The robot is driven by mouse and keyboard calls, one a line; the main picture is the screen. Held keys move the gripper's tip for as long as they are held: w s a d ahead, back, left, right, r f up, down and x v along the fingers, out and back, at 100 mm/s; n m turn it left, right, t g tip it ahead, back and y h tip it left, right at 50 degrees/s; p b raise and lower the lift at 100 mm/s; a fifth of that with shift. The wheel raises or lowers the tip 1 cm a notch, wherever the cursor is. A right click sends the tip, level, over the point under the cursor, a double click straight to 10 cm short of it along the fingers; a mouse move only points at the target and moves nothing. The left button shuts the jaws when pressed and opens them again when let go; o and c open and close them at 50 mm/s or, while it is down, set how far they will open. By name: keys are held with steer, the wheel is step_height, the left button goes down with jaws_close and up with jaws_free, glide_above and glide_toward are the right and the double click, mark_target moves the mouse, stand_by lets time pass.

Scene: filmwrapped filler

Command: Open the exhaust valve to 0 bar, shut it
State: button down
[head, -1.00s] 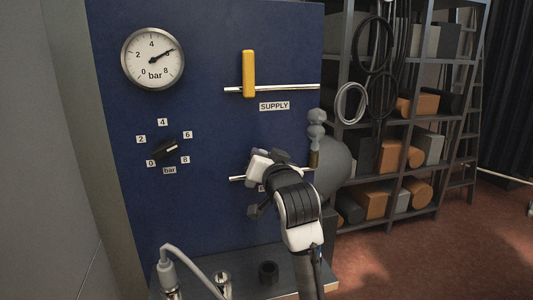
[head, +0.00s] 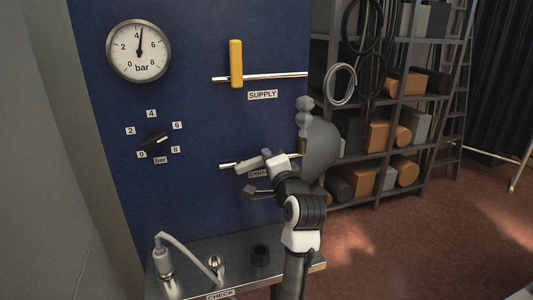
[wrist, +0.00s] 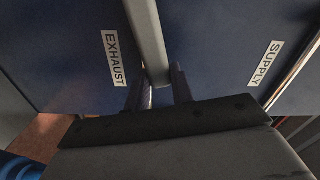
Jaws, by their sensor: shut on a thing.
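The exhaust valve's grey lever (wrist: 148,38) runs between my fingers in the wrist view, beside the EXHAUST label (wrist: 115,58). My gripper (wrist: 160,90) is shut on this lever. In the head view my gripper (head: 262,174) is at the lower pipe (head: 227,165), and the arm partly hides the valve and its label. The lever's exact angle is hard to tell there. The round pressure gauge (head: 138,51) has its needle nearly upright, just past 4 bar.
The yellow supply handle (head: 236,63) stands upright across the upper pipe (head: 290,75). A black knob (head: 155,140) sits within a 0 to 8 bar scale. A metal shelf (head: 235,250) below carries a hose fitting and small parts. A grey tank (head: 321,150) stands right of the panel.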

steer(key=shift+d+f+m, duration=0.15)
steer(key=shift+f+m, duration=0.65)
steer(key=shift+m, duration=0.4)
steer(key=c, duration=1.2)
jaws_free()
steer(key=b+v, duration=0.4)
steer(key=v, duration=0.9)
steer(key=shift+s, duration=0.35)
steer(key=shift+d, duration=0.15)
